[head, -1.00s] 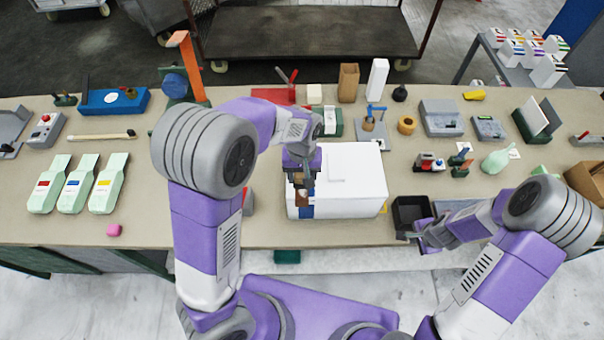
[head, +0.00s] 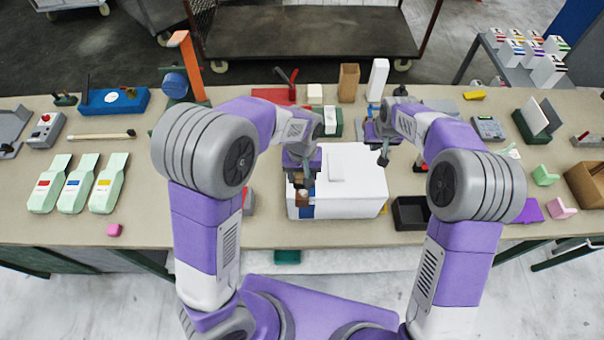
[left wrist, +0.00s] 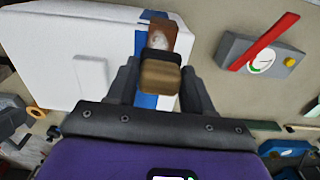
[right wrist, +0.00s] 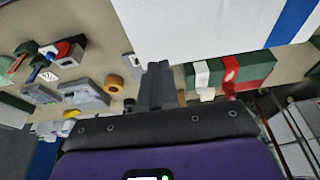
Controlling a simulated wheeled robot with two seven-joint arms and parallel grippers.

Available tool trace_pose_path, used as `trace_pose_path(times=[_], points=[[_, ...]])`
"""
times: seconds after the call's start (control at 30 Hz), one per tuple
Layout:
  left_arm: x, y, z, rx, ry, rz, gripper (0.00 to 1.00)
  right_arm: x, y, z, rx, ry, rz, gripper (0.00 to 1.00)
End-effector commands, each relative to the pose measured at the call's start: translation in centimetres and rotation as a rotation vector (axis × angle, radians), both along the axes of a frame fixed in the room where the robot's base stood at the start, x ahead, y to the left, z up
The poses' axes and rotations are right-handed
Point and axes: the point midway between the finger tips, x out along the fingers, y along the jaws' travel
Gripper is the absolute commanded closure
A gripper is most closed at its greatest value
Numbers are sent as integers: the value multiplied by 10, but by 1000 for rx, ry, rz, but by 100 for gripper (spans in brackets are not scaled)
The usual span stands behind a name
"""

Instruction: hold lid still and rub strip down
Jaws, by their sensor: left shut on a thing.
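A white box with a lid (head: 358,185) stands at the table's middle. A blue strip (head: 306,212) runs down its left part; the strip also shows in the left wrist view (left wrist: 141,45). My left gripper (head: 304,182) is shut on a wooden block with a brown face (left wrist: 160,75), held over the strip at the box's left end. I cannot tell whether the block presses on the strip. My right gripper (head: 383,158) is at the box's far right corner, its fingers together and empty in the right wrist view (right wrist: 158,85). I cannot tell whether they touch the lid.
A black tray (head: 410,213) stands right of the box. Behind it are a green and white box (head: 333,122), a brown block (head: 348,83) and a white block (head: 377,80). Three pale green bottles (head: 78,184) lie at the left.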

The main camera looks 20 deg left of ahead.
Motion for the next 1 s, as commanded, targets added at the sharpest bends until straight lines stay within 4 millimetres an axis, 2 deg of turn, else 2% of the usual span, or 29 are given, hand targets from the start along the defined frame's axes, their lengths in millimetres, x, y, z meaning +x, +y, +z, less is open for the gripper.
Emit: trace_pose_path(times=[0.13, 0.53, 1.0], points=[[0, 0, 0, 0, 0, 0, 73, 0, 5, -5, -17, -2, 33, 100], [0, 0, 0, 0, 0, 0, 73, 0, 4, -44, -14, -2, 27, 100], [0, 0, 0, 0, 0, 0, 73, 0, 4, -48, -12, -2, 27, 100]])
